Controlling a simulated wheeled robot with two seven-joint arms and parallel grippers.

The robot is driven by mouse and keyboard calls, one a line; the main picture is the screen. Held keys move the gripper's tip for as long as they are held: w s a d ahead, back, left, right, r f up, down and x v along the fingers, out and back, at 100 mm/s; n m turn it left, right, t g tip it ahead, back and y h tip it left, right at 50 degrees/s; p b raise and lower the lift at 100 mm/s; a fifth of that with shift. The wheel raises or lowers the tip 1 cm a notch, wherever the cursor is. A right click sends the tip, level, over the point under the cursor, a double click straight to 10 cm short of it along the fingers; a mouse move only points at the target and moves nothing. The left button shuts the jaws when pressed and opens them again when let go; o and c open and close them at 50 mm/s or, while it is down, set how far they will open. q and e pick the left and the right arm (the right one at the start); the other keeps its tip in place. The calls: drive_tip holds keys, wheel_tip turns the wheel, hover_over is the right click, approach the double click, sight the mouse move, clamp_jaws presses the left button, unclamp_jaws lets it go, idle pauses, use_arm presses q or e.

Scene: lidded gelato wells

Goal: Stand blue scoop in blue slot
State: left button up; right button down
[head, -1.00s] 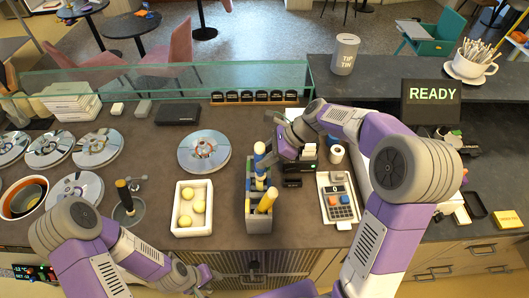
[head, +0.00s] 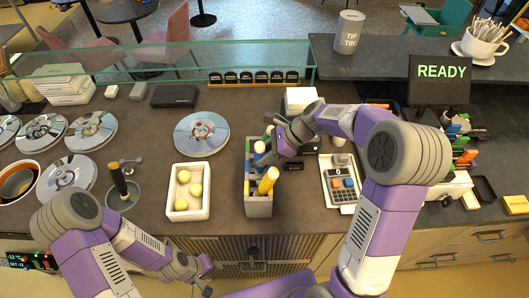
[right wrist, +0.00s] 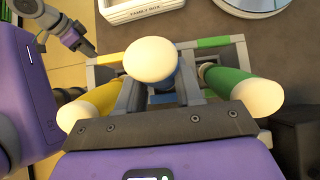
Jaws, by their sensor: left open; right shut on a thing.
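My right gripper (head: 268,153) is shut on the blue scoop (head: 259,147) and holds it upright over the grey slotted holder (head: 259,208). In the right wrist view the scoop's cream handle end (right wrist: 150,60) faces the camera between the fingers, with blue below it. The scoop's lower end is hidden, so I cannot tell how deep it sits. The yellow scoop (head: 267,181) leans in the holder's near part; the green scoop (right wrist: 240,88) is on the other side of the blue one. My left gripper (head: 205,278) is open and empty, low at the counter's front.
A white tray of yellow balls (head: 189,213) stands left of the holder. A card reader (head: 341,187) is to its right. Glass runs along the back.

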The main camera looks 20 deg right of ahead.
drive_tip(key=c, duration=0.7)
unclamp_jaws()
drive_tip(key=shift+o, duration=0.2)
drive_tip(key=shift+r, duration=0.1)
drive_tip(key=s+d+r+p, duration=0.1)
drive_tip(key=d+r+p, duration=0.2)
drive_tip(key=r+p, duration=0.5)
drive_tip(key=shift+r+p, duration=0.4)
drive_tip(key=shift+p, duration=0.1)
drive_tip(key=shift+d, duration=0.1)
